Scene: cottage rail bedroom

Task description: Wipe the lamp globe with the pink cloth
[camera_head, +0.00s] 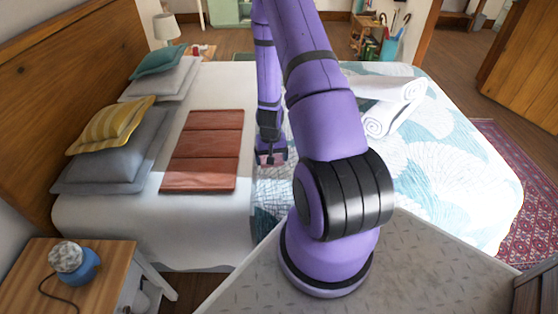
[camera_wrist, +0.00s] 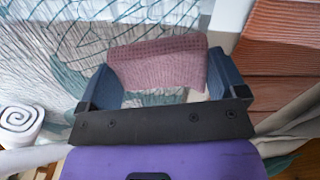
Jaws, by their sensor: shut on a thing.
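My gripper (camera_wrist: 158,85) is shut on the pink cloth (camera_wrist: 158,64), which spans between its two fingers in the wrist view. In the head view the pink cloth (camera_head: 270,159) shows at the end of my arm, over the bed near the folded red-brown blanket. The lamp globe (camera_head: 66,257) is a pale, speckled ball on a blue base (camera_head: 86,268). It stands on the wooden nightstand at the lower left of the head view, well apart from my gripper. The lamp globe is not in the wrist view.
The bed (camera_head: 215,87) lies between pillows on the left and rolled white towels (camera_head: 392,107) on the right. A folded red-brown blanket (camera_head: 203,150) lies left of my gripper. The nightstand (camera_head: 110,254) has a dark cord on top. A second lamp (camera_head: 166,27) stands beyond the bed.

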